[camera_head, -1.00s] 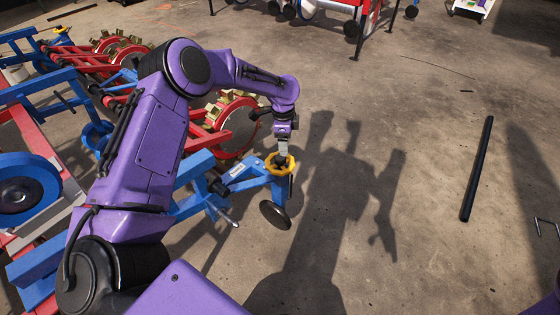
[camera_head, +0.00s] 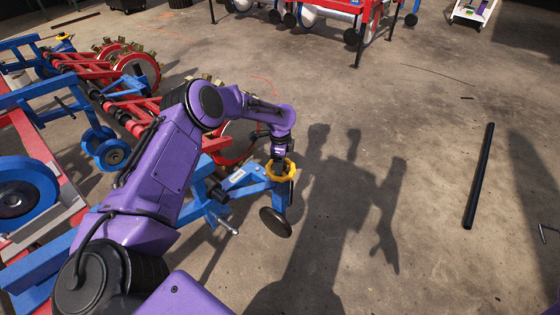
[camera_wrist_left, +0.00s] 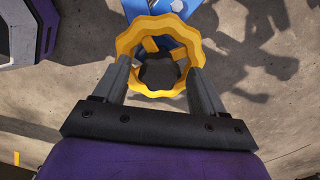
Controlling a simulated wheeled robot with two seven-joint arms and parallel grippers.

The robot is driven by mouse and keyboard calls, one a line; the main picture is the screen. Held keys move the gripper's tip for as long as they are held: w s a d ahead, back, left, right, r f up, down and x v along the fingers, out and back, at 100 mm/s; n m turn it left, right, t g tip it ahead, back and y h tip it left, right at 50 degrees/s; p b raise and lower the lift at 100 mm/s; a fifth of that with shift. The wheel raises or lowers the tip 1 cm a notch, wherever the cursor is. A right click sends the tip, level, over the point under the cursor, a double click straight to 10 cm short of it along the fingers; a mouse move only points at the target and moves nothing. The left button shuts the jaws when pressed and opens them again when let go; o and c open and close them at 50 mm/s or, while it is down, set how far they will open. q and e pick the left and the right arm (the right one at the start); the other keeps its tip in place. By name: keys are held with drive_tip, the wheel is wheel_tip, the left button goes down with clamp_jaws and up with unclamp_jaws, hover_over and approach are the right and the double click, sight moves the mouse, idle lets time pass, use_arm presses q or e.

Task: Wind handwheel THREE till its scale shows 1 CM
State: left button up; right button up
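A yellow scalloped handwheel (camera_head: 280,172) sits on top of a blue upright post with a black wheel (camera_head: 275,222) at its foot. No number is readable on it. My left gripper (camera_head: 279,160) points down at the handwheel from above. In the left wrist view the handwheel (camera_wrist_left: 160,93) lies between the two fingers (camera_wrist_left: 160,75), which reach its rim on opposite sides. I cannot tell whether they press on it. A small pale scale plate (camera_head: 238,174) lies on the blue arm beside the post; its reading is too small to tell. My right gripper is not in view.
Blue and red planter frames with toothed wheels (camera_head: 138,68) fill the left side. A black bar (camera_head: 479,175) lies on the concrete floor at right. The floor between is clear.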

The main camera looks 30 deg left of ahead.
use_arm(q)
drive_tip(key=c, duration=1)
drive_tip(key=shift+n, duration=0.4)
